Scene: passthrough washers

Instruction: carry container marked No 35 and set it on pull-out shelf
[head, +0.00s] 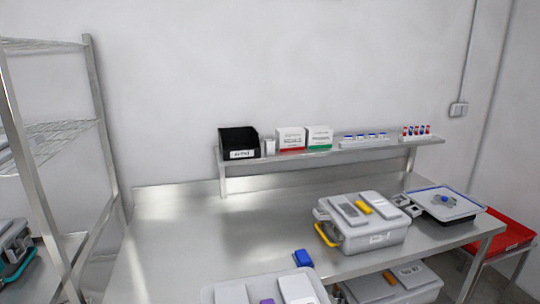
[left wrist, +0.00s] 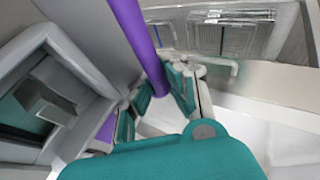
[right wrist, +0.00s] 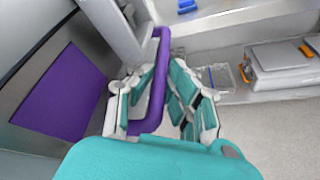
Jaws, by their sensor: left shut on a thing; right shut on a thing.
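A grey lidded container (head: 265,289) with a purple piece on its lid shows at the bottom of the head view, in front of the bench. Its marking cannot be read. In the left wrist view my left gripper (left wrist: 165,98) is shut on its purple handle (left wrist: 136,35). In the right wrist view my right gripper (right wrist: 152,103) is shut on the other purple handle (right wrist: 158,65). I cannot tell which surface is the pull-out shelf.
The steel bench (head: 180,235) is clear at its left. A container with yellow handles (head: 362,232), a blue block (head: 303,258) and a black tray (head: 447,208) stand on it. Another container (head: 392,286) sits low under the bench.

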